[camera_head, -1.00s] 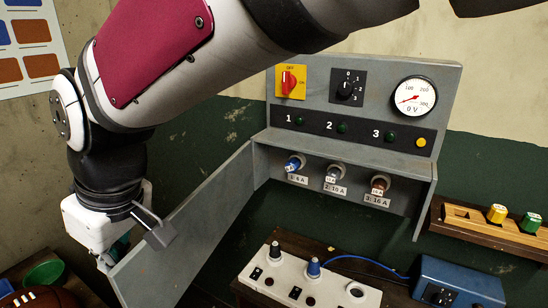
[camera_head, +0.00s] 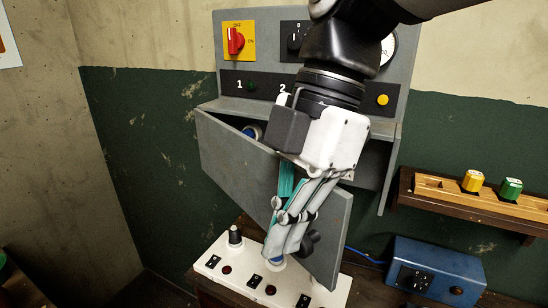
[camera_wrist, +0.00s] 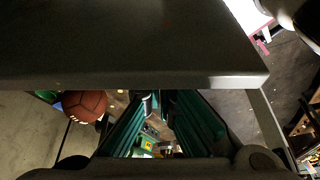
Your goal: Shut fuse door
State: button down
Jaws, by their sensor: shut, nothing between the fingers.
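The grey fuse door (camera_head: 225,160) is hinged at the left of the grey fuse box (camera_head: 214,90) and stands partly open. Its free edge sticks out toward me at the right, with a dark knob (camera_head: 310,243) near that edge. The door hides most of the fuses; a blue and white fuse (camera_head: 252,132) shows above its top edge. My gripper (camera_head: 282,250) is shut and empty, pointing down in front of the door near its free end. In the wrist view the door (camera_wrist: 130,45) fills the top, close to my fingers (camera_wrist: 158,105). Contact is hard to tell.
A white socket strip (camera_head: 215,262) lies below the door. A blue box (camera_head: 440,270) with a cable stands at the right. A wooden rack (camera_head: 425,190) with yellow and green fuses hangs at the right. A ball (camera_wrist: 84,105) shows in the wrist view.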

jog(key=w+d+n+b, duration=0.1)
jog(key=w+d+b, duration=0.1)
jog(key=w+d, duration=0.9)
jog(key=shift+w+d, duration=0.4)
jog(key=shift+w, duration=0.4)
jog(key=shift+d, duration=0.1)
